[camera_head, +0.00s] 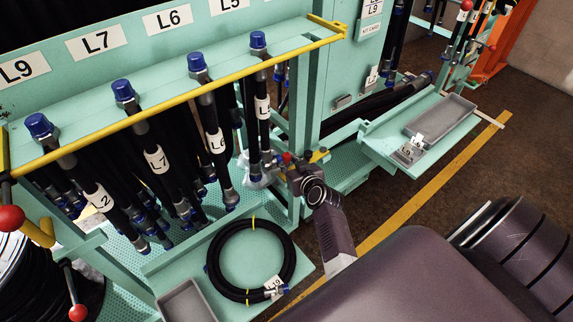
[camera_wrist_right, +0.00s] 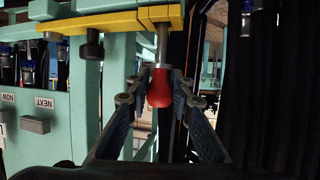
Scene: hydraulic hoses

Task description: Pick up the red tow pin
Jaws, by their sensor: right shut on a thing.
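The red tow pin's rounded red grip (camera_wrist_right: 160,92) sits between the fingertips of my right gripper (camera_wrist_right: 158,84) in the right wrist view. The fingers press on it from both sides. Its metal shaft rises from the grip to a yellow bracket (camera_wrist_right: 125,20) and reaches into or past it; I cannot tell which. In the head view, my right gripper (camera_head: 283,162) is beside the teal rack's post, with a small bit of red (camera_head: 287,157) at its tips. My left gripper is not in view.
A teal rack with a yellow rail (camera_head: 180,95) holds black hoses with blue caps. A coiled hose (camera_head: 250,225) lies on the lower shelf beside a grey tray (camera_head: 188,303). Other red knobs (camera_head: 10,218) show at the left. Brown floor is open at the right.

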